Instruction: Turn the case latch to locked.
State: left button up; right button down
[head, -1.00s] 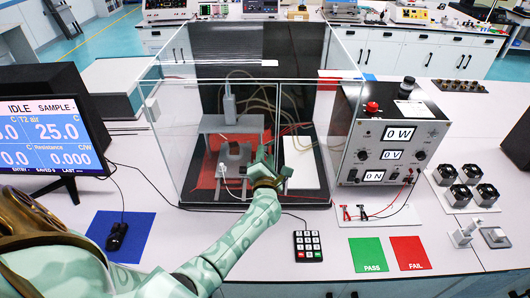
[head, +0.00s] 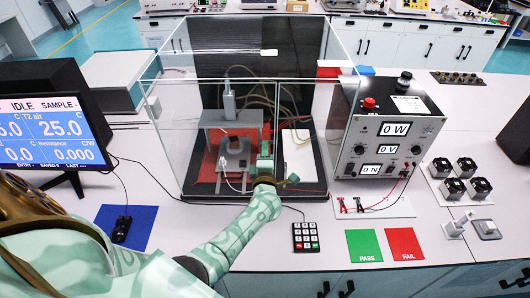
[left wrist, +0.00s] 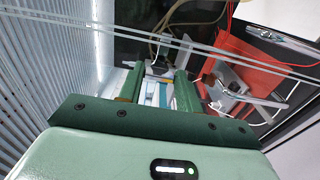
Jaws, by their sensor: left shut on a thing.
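The clear case (head: 225,110) stands mid-bench with a glass front split by a vertical seam. My left gripper (head: 266,150) is at the lower part of this front, by the seam. In the left wrist view its two green fingers (left wrist: 158,88) are close around a small pale piece, which I take to be the case latch (left wrist: 156,72). The fingers hide most of the latch, so I cannot read its angle. In the head view the latch is hidden by the gripper. My right gripper is in neither view.
Inside the case are a grey press stand (head: 230,122) and a red mat (head: 203,165). A power unit (head: 390,130) stands close to the right. A keypad (head: 305,237), a blue mat (head: 122,228), a green PASS pad (head: 364,245) and a red FAIL pad (head: 404,243) lie in front.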

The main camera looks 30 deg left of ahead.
pick_arm(q)
jog(key=shift+f, duration=0.1)
dwell(0.3)
jog(key=o, duration=1)
